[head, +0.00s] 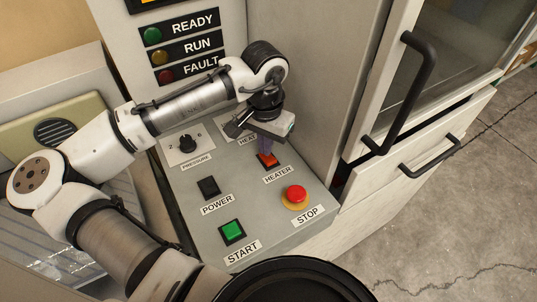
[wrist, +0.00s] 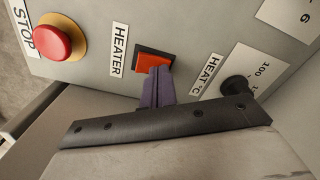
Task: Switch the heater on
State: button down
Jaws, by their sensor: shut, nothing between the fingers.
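The heater switch is an orange-red rocker in a black frame, marked HEATER, on the sloping grey panel. In the head view the heater switch (head: 268,160) sits right of the panel's middle, just below my gripper (head: 265,150). In the wrist view the heater switch (wrist: 152,62) is at the upper middle, with its lower right part behind the fingertips. My gripper (wrist: 161,72) is shut and empty, its purple-grey fingers together. The tips are at the switch's edge and overlap it in view; I cannot tell whether they press on it.
A red stop button (head: 295,194), a green start button (head: 232,231) and a black power switch (head: 208,187) share the panel. A pressure knob (head: 187,143) lies to the left. In the wrist view the heat knob (wrist: 238,88) is close to my gripper. A cabinet with black handles (head: 405,92) stands at right.

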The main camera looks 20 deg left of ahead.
notch_tip(320, 180, up, 7)
jog(key=p, duration=0.5)
jog(key=shift+f+p, duration=0.2)
jog(key=shift+p, duration=0.15)
